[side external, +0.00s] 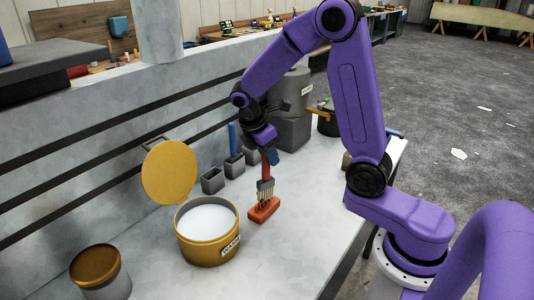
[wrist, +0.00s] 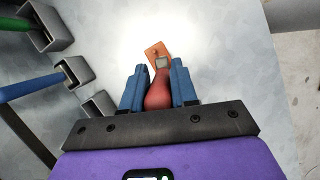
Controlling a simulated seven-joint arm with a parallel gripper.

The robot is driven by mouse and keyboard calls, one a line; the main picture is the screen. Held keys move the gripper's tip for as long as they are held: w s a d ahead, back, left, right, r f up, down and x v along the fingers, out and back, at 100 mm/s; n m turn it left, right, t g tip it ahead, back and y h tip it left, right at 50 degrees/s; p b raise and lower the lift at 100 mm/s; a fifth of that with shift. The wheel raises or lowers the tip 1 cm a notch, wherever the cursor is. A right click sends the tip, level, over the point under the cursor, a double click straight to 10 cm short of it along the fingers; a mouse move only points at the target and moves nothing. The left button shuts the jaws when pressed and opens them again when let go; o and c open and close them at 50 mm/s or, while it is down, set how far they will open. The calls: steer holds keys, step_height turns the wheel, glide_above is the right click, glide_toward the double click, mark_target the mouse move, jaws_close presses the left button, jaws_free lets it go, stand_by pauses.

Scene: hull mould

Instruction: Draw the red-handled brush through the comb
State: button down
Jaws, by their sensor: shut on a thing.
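My gripper (side external: 268,154) is shut on the red handle of the red-handled brush (side external: 266,169), which hangs nearly upright with its grey ferrule and bristles down. The comb (side external: 263,211) is an orange-red block with upright teeth, lying on the grey bench. The brush head is right over the comb, and its bristles appear to be at or among the teeth; I cannot tell how deep. In the wrist view the red handle (wrist: 159,92) sits between the blue fingers (wrist: 156,88), with the orange comb (wrist: 153,50) partly hidden behind the brush head.
An open yellow bucket labelled "WASH" (side external: 206,248) holds white liquid left of the comb. A brown-topped can (side external: 98,272) stands at the front left. Grey holders (side external: 212,181), some with brushes, line the slatted wall. Grey containers (side external: 291,130) stand behind. Bench right of the comb is clear.

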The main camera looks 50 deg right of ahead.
steer(key=shift+w, duration=0.65)
steer(key=shift+s, duration=0.75)
steer(key=shift+w, duration=0.1)
steer(key=shift+w+f, duration=0.1)
steer(key=shift+w, duration=0.9)
steer(key=shift+s, duration=0.2)
